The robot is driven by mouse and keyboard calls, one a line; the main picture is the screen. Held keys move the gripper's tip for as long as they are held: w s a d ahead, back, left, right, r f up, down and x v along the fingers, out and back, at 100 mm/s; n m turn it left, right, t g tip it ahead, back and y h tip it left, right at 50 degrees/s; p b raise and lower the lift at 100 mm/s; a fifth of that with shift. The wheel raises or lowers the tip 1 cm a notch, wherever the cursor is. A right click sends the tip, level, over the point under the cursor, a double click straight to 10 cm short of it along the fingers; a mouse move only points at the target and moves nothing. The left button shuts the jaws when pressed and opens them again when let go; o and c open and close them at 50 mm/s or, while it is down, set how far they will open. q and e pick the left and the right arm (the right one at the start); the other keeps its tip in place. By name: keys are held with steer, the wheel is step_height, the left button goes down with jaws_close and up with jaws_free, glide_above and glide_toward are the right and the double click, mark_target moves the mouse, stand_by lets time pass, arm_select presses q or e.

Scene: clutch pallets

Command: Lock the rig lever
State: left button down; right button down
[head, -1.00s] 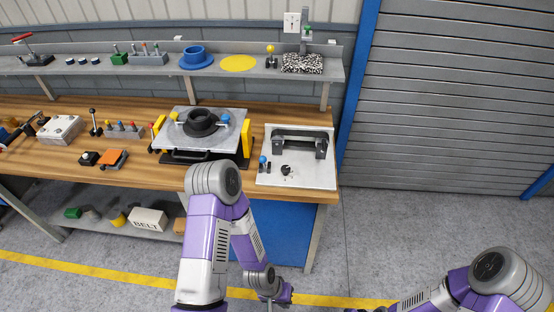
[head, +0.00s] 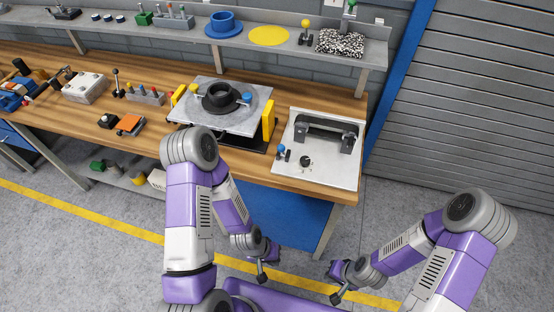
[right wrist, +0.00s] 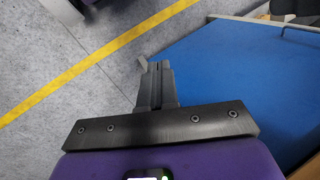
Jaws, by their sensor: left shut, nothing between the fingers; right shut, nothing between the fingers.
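A white-grey rig panel (head: 293,170) sits at the right end of the bench in the head view. It carries a small lever with a blue knob (head: 281,149), a round black knob (head: 305,161) and a dark bracket bar (head: 325,127). I cannot tell which of these is the rig lever or whether it is locked. My left gripper (head: 262,277) is shut and empty, low in front of the bench. My right gripper (head: 336,298) is shut and empty, low to its right; its closed fingers show in the right wrist view (right wrist: 159,68). Both are well apart from the panel.
A grey plate fixture (head: 250,118) with a black ring (head: 221,97) and yellow side blocks (head: 268,120) stands left of the panel. A shelf above holds a blue flanged part (head: 223,23) and a yellow disc (head: 269,36). A blue cabinet front (head: 290,215) lies below the bench top.

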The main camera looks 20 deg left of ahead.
steer(key=w+a+f+n+t+h+b, duration=0.1)
steer(key=w+f+n+t+b, duration=0.15)
steer(key=f+b, duration=0.6)
steer(key=w+a+f+n+t+h+b, duration=0.15)
steer(key=w+f+b, duration=0.25)
steer(key=f+b, duration=0.4)
steer(key=w+a+r+n+t, duration=0.4)
steer(key=w+r+n, duration=0.1)
steer(key=r, duration=0.3)
steer(key=w+a+r+n+t, duration=0.3)
steer(key=w+a+r+n, duration=0.15)
steer(key=r+n, duration=0.2)
steer(key=s+a+r+n+t, duration=0.2)
steer(key=a+r+t, duration=0.1)
steer(key=r, duration=0.4)
steer(key=s+a+r+n+t+y, duration=0.1)
steer(key=s+a+r+n+t, duration=0.1)
steer(key=r, duration=0.5)
steer(key=s+a+r+n+t+y, duration=0.1)
steer(key=s+a+r+n+t, duration=0.1)
steer(key=r, duration=0.5)
steer(key=a+n+t, duration=0.1)
steer(key=a+t, duration=0.1)
steer(key=a, duration=0.1)
steer(key=shift+a+r+n+b, duration=0.15)
steer(key=shift+r+n+b, duration=0.1)
steer(key=shift+n+b, duration=0.1)
